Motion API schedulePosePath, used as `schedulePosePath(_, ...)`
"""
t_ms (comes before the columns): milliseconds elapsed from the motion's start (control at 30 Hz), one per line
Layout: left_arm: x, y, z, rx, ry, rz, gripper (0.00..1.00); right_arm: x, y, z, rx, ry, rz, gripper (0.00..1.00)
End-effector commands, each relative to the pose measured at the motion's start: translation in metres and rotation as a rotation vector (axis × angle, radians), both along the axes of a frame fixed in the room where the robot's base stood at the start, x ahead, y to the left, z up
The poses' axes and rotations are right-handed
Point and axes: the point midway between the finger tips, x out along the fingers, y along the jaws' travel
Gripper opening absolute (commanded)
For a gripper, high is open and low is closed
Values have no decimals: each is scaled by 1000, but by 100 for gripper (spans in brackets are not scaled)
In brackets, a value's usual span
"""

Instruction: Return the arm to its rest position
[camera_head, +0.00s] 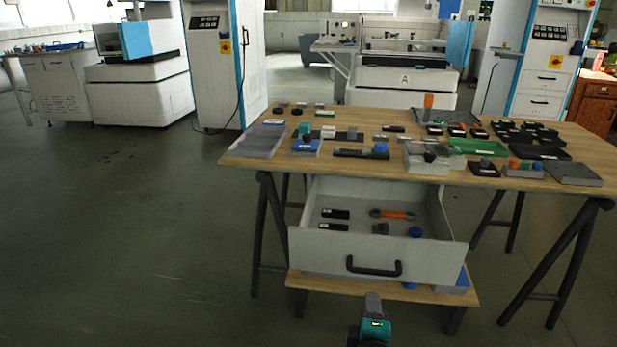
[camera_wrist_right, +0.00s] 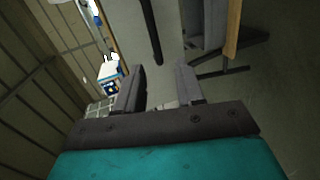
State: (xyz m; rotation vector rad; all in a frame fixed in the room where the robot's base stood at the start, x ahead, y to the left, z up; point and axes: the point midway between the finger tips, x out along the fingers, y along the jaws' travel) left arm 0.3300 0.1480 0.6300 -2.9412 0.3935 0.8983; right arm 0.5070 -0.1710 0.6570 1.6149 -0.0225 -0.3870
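My right gripper (camera_head: 373,303) shows at the bottom of the head view, in front of and below the open drawer (camera_head: 330,250) of the workbench. In the right wrist view its two grey fingers (camera_wrist_right: 160,80) stand apart with nothing between them, so it is open and empty. The teal wrist body shows behind the fingers. My left gripper and arm are not in the head view.
The drawer sticks out with its dark handle (camera_head: 374,267) facing me; an orange-handled tool (camera_head: 393,214) and small blocks lie inside. The wooden table top (camera_head: 240,160) carries many small parts and trays. A lower shelf (camera_head: 320,283) and trestle legs stand below. Floor at left is clear.

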Motion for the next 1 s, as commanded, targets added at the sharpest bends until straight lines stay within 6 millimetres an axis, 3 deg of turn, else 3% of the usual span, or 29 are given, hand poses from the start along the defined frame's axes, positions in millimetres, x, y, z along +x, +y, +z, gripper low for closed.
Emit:
schedulePosePath(233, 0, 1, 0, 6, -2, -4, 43, -69, 9, -47, 483, 186, -42, 38)
schedulePosePath(433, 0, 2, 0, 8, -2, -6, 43, -132, 20, -53, 975, 280, -112, 38)
schedulePosePath(667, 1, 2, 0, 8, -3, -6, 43, -180, 21, -26, 1420, 286, -203, 38)
schedulePosePath(733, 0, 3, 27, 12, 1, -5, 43, -179, 18, 0, 1422, 280, -206, 38)
schedulePosePath(1000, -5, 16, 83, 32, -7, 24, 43, -185, 5, 51, 1395, 264, -228, 38)
